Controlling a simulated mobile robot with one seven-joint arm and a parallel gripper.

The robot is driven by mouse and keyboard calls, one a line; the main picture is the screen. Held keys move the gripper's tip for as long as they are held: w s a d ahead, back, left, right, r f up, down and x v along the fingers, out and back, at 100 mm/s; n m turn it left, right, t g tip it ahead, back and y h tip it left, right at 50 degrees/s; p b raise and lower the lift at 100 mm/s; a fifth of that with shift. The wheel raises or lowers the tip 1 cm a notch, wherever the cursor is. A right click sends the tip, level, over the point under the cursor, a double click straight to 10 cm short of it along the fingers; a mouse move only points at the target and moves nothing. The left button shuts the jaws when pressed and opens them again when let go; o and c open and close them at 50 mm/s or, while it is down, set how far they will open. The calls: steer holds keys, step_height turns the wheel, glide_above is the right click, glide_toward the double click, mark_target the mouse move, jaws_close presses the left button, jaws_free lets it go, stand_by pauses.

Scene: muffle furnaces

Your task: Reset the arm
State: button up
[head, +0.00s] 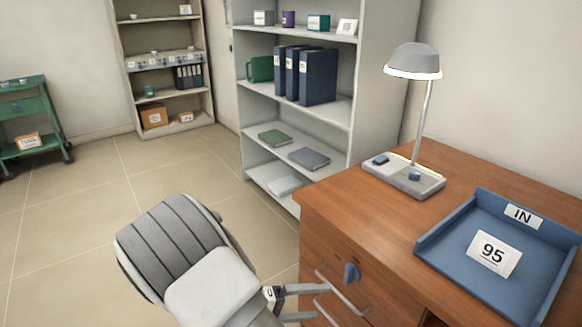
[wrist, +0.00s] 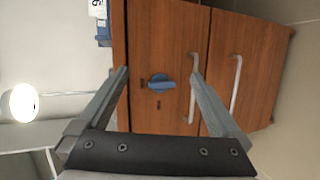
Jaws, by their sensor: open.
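My gripper (head: 320,302) is in front of the wooden desk's drawer side, at the bottom middle of the head view. Its two fingers are apart with nothing held between them. In the wrist view my gripper (wrist: 158,76) points at the drawer front, and a blue knob (wrist: 160,82) shows between the fingers. The knob also shows in the head view (head: 351,273), right of and above the fingertips. A pale bar handle (wrist: 191,105) is close to one finger in the wrist view; I cannot tell whether they touch.
The desk (head: 460,185) carries a lamp (head: 413,62) and a blue tray (head: 437,236) with a card reading 95. A grey shelf unit (head: 350,120) with binders stands behind the desk. A green cart (head: 30,90) stands far left. The floor (head: 80,240) on the left is clear.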

steer(key=s+d+r+m+y, duration=0.1)
steer(key=s+d+r+y, duration=0.2)
steer(key=s+r+y, duration=0.35)
steer(key=s+d+r+m+t+y, duration=0.1)
steer(key=s+d+r+m+y, duration=0.2)
steer(key=r, duration=0.7)
steer(key=s+d+r+y, duration=0.4)
steer(key=s+r+y, duration=0.15)
steer(key=r, duration=0.35)
step_height(320, 180, up, 21)
steer(key=h+p, duration=0.1)
steer(key=p, duration=1.9)
steer(key=shift+s+a+f+p, duration=0.2)
steer(key=shift+s+a+p, duration=0.1)
steer(key=shift+p, duration=0.05)
